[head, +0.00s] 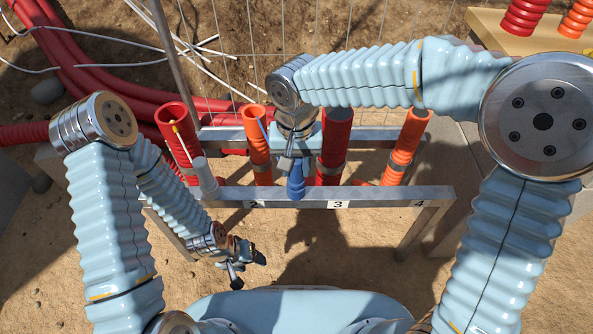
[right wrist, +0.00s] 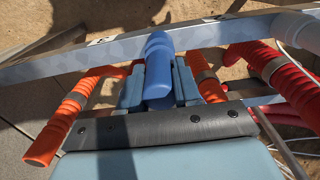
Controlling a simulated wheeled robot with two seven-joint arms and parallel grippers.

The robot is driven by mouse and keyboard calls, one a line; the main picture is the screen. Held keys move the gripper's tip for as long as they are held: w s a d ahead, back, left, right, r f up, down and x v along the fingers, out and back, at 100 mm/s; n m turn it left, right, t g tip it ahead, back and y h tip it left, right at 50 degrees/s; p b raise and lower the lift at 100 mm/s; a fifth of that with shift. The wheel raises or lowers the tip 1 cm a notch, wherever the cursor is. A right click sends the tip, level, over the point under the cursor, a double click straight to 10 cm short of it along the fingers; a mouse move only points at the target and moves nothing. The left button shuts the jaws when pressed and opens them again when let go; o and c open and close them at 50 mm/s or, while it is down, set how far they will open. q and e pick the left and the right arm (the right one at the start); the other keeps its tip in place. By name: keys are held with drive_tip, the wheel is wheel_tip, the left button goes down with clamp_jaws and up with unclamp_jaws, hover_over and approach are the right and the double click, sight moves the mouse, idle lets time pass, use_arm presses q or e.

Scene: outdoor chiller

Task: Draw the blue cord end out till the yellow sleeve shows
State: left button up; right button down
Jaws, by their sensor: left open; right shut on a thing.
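My right gripper (head: 296,168) is shut on a blue cylindrical piece (head: 296,187) at the front rail, left of the number 3 label. In the right wrist view this blue piece (right wrist: 158,65) sits between the two fingers, its rounded end at the rail. A thin blue cord (head: 262,127) shows at the mouth of the orange tube left of the gripper; I cannot tell whether it joins the held piece. No yellow is visible on the held piece. A thin yellow strand (head: 180,138) lies at the left red tube. My left gripper (head: 243,272) is open and empty, low in front of the rail.
The metal rack's front rail (head: 385,197) carries number labels. Red tubes (head: 335,140) and orange tubes (head: 405,147) lean on the rack. A grey cylinder (head: 205,175) stands at its left. A wire fence and red pipes (head: 90,70) lie behind. Sandy ground in front is clear.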

drive_tip(key=shift+r, duration=0.2)
drive_tip(key=shift+r+p, duration=2.15)
drive_tip(key=shift+r, duration=0.4)
drive_tip(key=c, duration=1.5)
unclamp_jaws()
clamp_jaws()
